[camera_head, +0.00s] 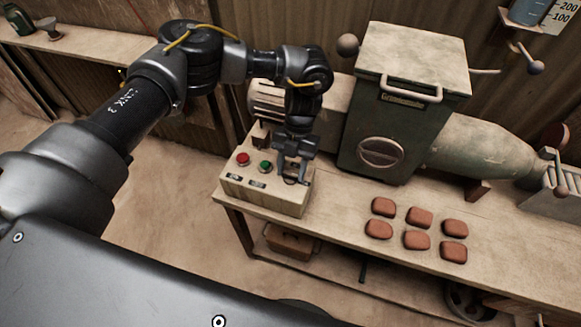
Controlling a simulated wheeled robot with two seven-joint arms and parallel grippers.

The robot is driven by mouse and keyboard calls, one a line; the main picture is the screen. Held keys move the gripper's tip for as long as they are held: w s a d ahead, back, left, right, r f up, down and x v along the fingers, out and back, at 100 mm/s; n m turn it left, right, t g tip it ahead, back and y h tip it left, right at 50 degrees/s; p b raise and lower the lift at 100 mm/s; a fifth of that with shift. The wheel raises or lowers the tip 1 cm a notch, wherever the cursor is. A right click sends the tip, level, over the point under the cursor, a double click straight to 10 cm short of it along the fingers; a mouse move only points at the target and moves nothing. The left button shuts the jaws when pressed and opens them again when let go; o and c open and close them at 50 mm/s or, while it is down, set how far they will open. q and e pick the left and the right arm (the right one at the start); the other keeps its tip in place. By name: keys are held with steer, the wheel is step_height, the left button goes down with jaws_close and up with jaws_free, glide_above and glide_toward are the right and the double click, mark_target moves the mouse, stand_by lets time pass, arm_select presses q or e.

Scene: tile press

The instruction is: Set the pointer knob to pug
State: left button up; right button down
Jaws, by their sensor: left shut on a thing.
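The wooden control box (265,192) stands at the left end of the workbench, with a red button (243,158) and a green button (265,166) on its sloping top. My left gripper (291,175) points down at the right part of that top, just right of the green button. It is shut on the pointer knob, which its fingers and wrist almost wholly hide. I cannot read the knob's marks or tell which way its pointer faces. My right gripper is out of view.
The green press housing (385,120) with its handled lid stands behind and right of the box, joined to a pale tapering barrel (480,145). Several reddish clay blocks (416,240) lie on the workbench (345,215) in front. A shelf (90,40) runs at the upper left.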

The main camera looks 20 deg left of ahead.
arm_select(q)
steer(key=o, duration=1)
